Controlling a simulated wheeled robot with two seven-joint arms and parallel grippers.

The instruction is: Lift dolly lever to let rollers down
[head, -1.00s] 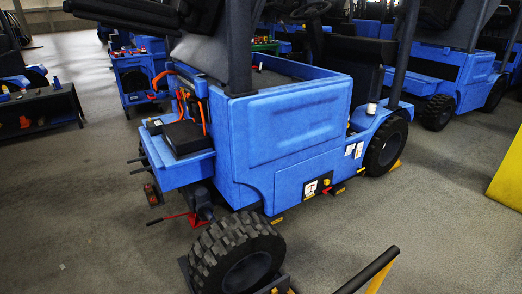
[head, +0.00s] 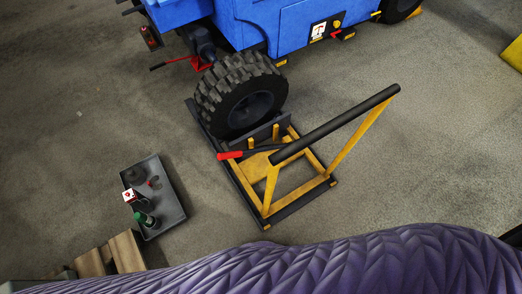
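The yellow and black wheel dolly (head: 328,184) stands on the floor in the middle of the head view, with a raised black push bar (head: 338,124). A lever with a red grip (head: 230,155) lies low across the dolly's left side, roughly level. A black tyre (head: 222,92) of the blue forklift sits at the dolly's far end. The rollers cannot be made out clearly under the tyre. Neither of my grippers shows in the head view.
The blue forklift (head: 285,25) stands behind the dolly. A red jack-like part (head: 199,63) is beside its axle. A dark tray (head: 176,205) with bottles and small items lies left of the dolly, near a wooden pallet (head: 126,251). Bare floor lies to the dolly's right.

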